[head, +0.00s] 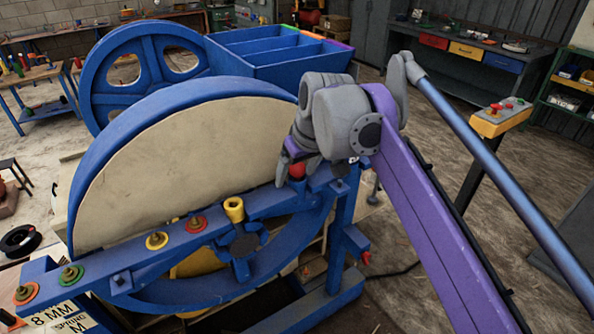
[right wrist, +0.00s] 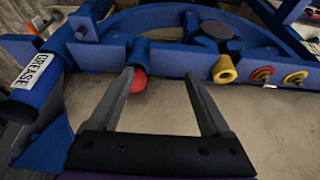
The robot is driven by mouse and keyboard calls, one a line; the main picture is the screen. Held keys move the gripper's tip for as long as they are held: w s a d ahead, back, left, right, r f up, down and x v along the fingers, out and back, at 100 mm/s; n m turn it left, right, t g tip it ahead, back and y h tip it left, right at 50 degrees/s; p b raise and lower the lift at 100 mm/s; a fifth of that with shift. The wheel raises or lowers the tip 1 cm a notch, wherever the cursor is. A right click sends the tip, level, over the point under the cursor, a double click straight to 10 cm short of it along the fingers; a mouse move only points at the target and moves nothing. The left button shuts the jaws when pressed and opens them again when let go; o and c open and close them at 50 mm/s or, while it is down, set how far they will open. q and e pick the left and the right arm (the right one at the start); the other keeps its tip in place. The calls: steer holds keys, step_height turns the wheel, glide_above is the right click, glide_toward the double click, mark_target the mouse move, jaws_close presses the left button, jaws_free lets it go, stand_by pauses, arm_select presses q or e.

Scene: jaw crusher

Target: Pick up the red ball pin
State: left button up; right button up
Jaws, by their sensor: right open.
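The red ball pin (head: 297,170) shows as a red knob on the blue beam (head: 130,240), close under my right gripper (head: 296,158) in the head view. In the right wrist view the red ball pin (right wrist: 139,82) is beside the left finger, at the inner side of its tip, and the finger partly covers it. My right gripper (right wrist: 160,74) is open, with nothing held between its fingers. Whether a finger touches the pin, I cannot tell. My left gripper is not in view.
A yellow cup-like part (head: 234,209) and several coloured round knobs (head: 157,241) sit along the beam. A big blue wheel (head: 150,70) and a blue hopper (head: 275,55) stand behind. A blue "GREASE" cylinder (right wrist: 36,85) is at left in the wrist view.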

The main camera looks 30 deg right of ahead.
mark_target(298, 167)
steer(key=w+d+r, duration=0.2)
steer(key=d+r, duration=0.2)
steer(key=r, duration=0.2)
steer(key=x, duration=0.5)
steer(key=shift+w+a+f, duration=0.15)
steer(key=shift+a+f, duration=0.1)
steer(key=shift+f, duration=0.05)
steer(key=shift+d+b+x, duration=0.2)
steer(key=shift+b+x, duration=0.15)
steer(key=shift+x, duration=2.45)
steer(key=shift+c, duration=0.4)
jaws_close()
